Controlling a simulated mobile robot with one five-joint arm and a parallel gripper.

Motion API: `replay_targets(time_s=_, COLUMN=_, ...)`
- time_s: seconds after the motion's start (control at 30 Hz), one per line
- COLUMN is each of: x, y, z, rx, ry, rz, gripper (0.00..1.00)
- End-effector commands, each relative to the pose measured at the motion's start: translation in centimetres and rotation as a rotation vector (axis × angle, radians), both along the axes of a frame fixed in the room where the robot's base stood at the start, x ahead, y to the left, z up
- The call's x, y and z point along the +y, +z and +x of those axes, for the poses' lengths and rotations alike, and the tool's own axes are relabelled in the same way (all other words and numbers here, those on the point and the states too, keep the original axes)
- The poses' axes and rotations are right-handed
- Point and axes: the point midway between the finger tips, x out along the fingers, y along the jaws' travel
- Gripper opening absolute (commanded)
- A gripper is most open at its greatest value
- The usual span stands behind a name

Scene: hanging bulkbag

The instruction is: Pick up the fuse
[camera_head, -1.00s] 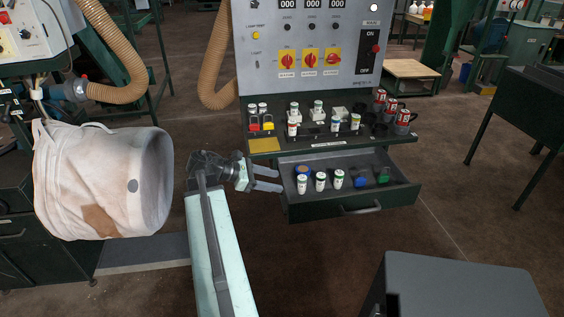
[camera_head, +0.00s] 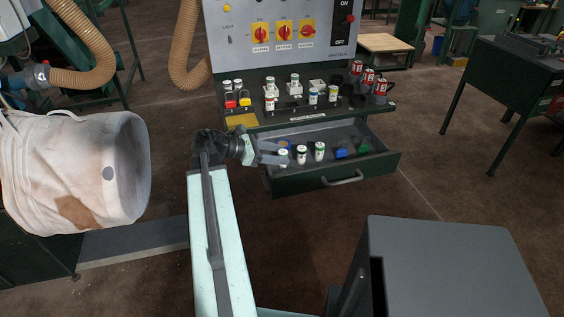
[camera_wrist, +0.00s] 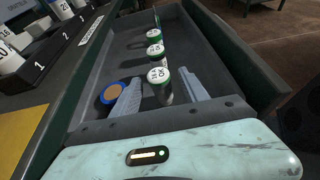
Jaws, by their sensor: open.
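Three white fuses with green bands stand upright in a row in the open drawer (camera_head: 345,184). The nearest fuse (camera_head: 283,159) stands at my gripper's fingertips; in the wrist view this fuse (camera_wrist: 159,88) is between the two fingers, with no clear contact. The middle fuse (camera_head: 301,155) and the far fuse (camera_head: 319,151) stand beyond the fingertips; they also show behind it in the wrist view as the middle fuse (camera_wrist: 155,52) and the far fuse (camera_wrist: 153,34). My gripper (camera_head: 289,153) is open and reaches into the drawer from the left; its lower finger partly overlaps the nearest fuse.
A blue-rimmed round item (camera_wrist: 109,93) lies beside the left finger. Blue (camera_head: 340,149) and green (camera_head: 362,146) items lie at the drawer's right. The shelf (camera_head: 262,121) above holds more fuses, padlocks and red cans. A white bulk bag (camera_head: 75,170) hangs at left.

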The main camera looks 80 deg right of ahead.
Motion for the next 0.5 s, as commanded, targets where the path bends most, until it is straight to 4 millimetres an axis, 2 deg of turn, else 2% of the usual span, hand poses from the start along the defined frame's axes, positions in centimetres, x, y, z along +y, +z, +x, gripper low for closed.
replay_targets(time_s=0.03, x=-0.4, y=-0.8, z=-0.9, rx=0.0, ry=-0.001, rz=0.0, gripper=0.52)
replay_targets(time_s=0.1, x=-0.7, y=-1.1, z=-1.7, rx=0.0, ry=-0.002, rz=0.001, gripper=0.52)
replay_targets(time_s=0.33, x=-0.9, y=-0.9, z=-1.9, rx=0.0, ry=0.002, rz=0.0, gripper=0.52)
replay_targets(time_s=0.5, x=-0.9, y=-0.9, z=-1.9, rx=0.0, ry=0.002, rz=0.0, gripper=0.05)
